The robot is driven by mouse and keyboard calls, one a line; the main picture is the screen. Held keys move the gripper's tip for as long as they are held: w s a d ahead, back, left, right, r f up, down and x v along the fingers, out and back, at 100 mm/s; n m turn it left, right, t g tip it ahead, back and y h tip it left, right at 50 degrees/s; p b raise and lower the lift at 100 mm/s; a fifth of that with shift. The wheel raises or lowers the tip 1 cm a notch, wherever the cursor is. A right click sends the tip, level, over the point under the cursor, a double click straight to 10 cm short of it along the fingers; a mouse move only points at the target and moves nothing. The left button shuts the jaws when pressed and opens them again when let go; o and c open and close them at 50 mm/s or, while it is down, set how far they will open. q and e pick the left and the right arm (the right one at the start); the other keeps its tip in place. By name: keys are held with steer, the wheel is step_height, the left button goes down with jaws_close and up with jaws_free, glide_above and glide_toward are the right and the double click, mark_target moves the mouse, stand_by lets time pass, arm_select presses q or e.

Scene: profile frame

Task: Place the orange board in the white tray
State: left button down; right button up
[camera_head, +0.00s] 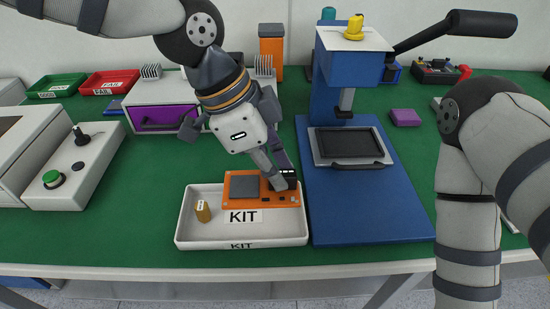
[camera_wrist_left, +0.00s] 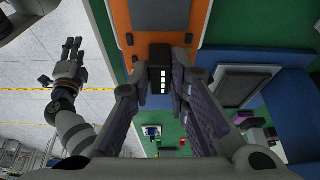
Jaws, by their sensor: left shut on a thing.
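The orange board (camera_head: 268,200), with a grey square and a black block on it, is over the back right part of the white tray (camera_head: 190,232) in the head view. It hides part of the tray's back rim; I cannot tell whether it touches the tray. My left gripper (camera_head: 283,181) is shut on the board's black block at its right end. In the left wrist view the fingers (camera_wrist_left: 160,85) flank this block, and the orange board (camera_wrist_left: 150,16) extends beyond. My right gripper (camera_wrist_left: 72,50) shows in the left wrist view, open, away from the board.
A small tan part (camera_head: 203,211) stands in the tray's left side. The blue press (camera_head: 365,215) stands close to the tray's right side. A purple-fronted drawer unit (camera_head: 160,117) is behind, and a control box (camera_head: 80,160) is at left. Green table shows left of the tray.

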mark_target(268, 187)
arm_select(q)
steer(key=shift+f, duration=3.2)
arm_select(e)
steer(key=shift+s+f, duration=0.35)
steer(key=shift+s, duration=0.05)
arm_select(q)
steer(key=shift+f+b, duration=0.3)
steer(key=shift+f, duration=0.3)
arm_select(e)
steer(key=shift+s+f, duration=0.1)
arm_select(q)
steer(key=c, duration=1.4)
jaws_free()
steer(key=shift+c, duration=0.2)
steer(key=v, duration=1.2)
steer(key=shift+a, duration=0.1)
